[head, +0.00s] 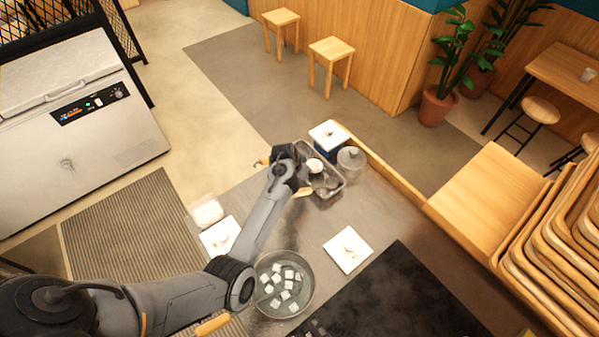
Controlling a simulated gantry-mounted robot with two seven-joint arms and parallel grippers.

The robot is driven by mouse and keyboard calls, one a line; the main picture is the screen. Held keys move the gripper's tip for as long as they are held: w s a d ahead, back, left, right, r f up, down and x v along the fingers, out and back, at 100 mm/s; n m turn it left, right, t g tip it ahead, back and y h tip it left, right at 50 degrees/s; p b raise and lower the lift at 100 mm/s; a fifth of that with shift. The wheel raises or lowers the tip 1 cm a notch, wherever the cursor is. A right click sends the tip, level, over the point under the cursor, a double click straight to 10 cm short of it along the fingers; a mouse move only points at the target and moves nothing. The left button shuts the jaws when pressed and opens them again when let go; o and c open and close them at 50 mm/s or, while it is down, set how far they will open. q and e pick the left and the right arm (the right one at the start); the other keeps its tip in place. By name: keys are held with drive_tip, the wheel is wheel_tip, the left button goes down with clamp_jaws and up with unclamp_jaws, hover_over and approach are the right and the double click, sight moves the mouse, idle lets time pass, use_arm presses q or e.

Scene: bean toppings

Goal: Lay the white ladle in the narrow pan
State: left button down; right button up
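The narrow pan (331,190) is a long metal tray at the far end of the steel counter. A rounded white piece (315,165), which looks like the bowl of the white ladle, shows at the pan's left part, close to my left gripper (303,174). Its handle is not clearly visible. My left arm reaches across the counter from the left, and its dark wrist is at the pan's left end. The wrist hides part of that end. The fingers are too small and dark to tell whether they are open or hold the ladle. My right gripper is out of view.
A clear round container (351,159) and a white-topped blue box (328,134) stand beside the pan. A round bowl of white cubes (296,306) is nearer. White square dishes lie at the right (348,249) and left (220,236). A wooden ledge (388,177) borders the counter.

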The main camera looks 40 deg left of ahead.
use_arm(q)
drive_tip(key=shift+f, duration=0.4)
unclamp_jaws()
idle(0.5)
idle(0.6)
drive_tip(key=shift+s+r+p, duration=0.55)
drive_tip(key=shift+p, duration=0.4)
drive_tip(key=s+r+p, duration=0.1)
drive_tip(key=p, duration=0.1)
drive_tip(key=s+r+p, duration=0.1)
drive_tip(key=p, duration=0.1)
drive_tip(key=s+r+p, duration=0.1)
drive_tip(key=s+p, duration=0.1)
drive_tip(key=shift+s+d+p, duration=0.1)
drive_tip(key=shift+d+p, duration=0.1)
drive_tip(key=shift+p, duration=0.15)
drive_tip(key=shift+s+d+r+p, duration=0.1)
drive_tip(key=shift+s+r+p, duration=0.3)
drive_tip(key=shift+s+p, duration=0.5)
drive_tip(key=shift+s+r+p, duration=0.4)
drive_tip(key=shift+s+p, duration=0.2)
drive_tip(key=shift+p, duration=0.5)
